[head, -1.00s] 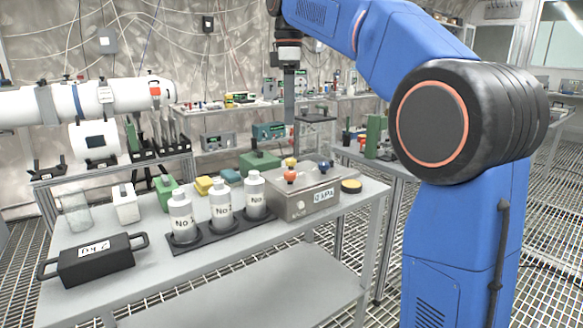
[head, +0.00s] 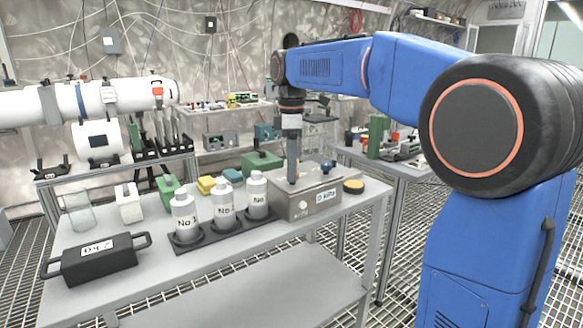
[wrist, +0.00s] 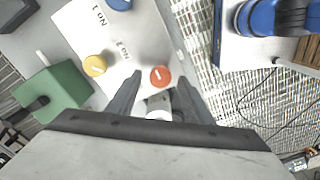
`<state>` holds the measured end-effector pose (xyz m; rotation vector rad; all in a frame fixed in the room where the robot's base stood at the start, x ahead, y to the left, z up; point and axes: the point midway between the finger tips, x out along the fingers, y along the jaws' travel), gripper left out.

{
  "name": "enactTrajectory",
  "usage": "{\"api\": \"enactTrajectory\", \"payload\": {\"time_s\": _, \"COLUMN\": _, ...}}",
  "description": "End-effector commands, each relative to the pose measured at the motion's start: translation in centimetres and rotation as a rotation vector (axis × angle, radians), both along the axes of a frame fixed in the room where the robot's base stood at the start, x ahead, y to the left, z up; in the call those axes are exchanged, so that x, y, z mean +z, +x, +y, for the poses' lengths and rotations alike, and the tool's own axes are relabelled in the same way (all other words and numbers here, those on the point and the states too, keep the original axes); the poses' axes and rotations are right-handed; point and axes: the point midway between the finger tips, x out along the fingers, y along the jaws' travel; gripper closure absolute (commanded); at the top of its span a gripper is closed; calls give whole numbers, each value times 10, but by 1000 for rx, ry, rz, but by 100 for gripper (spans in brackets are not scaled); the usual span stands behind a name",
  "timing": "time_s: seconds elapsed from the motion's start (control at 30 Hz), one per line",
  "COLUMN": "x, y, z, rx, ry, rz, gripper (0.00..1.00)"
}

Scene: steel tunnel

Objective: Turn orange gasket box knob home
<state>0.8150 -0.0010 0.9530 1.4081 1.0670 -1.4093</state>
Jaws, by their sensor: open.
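The grey gasket box (head: 305,203) stands on the bench in the head view. In the wrist view its pale top (wrist: 118,35) carries an orange knob (wrist: 160,76) with a white line, a yellow knob (wrist: 95,66) and, at the upper edge, a blue knob (wrist: 120,3). My gripper (head: 292,180) points down over the box in the head view and mostly hides the orange and yellow knobs. In the wrist view my gripper (wrist: 160,82) is open, with a finger on each side of the orange knob's near side. I cannot tell whether the fingers touch it.
White bottles (head: 223,205) stand in a black rack just left of the box. A green box (head: 261,162) sits behind it, and a black and yellow disc (head: 353,186) lies to its right. A black case (head: 97,258) is at the bench's front left. The bench's front middle is clear.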

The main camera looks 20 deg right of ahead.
Motion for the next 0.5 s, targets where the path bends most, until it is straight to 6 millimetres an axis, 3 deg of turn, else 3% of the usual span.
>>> {"api": "enactTrajectory", "payload": {"time_s": 0.33, "x": -4, "y": 0, "z": 0, "rx": 0, "ry": 0, "rz": -1, "gripper": 54}}
{"api": "enactTrajectory", "payload": {"time_s": 0.37, "x": -4, "y": 0, "z": 0, "rx": 0, "ry": 0, "rz": -1, "gripper": 56}}
{"api": "enactTrajectory", "payload": {"time_s": 0.5, "x": -4, "y": 0, "z": 0, "rx": 0, "ry": 0, "rz": -1, "gripper": 89}}
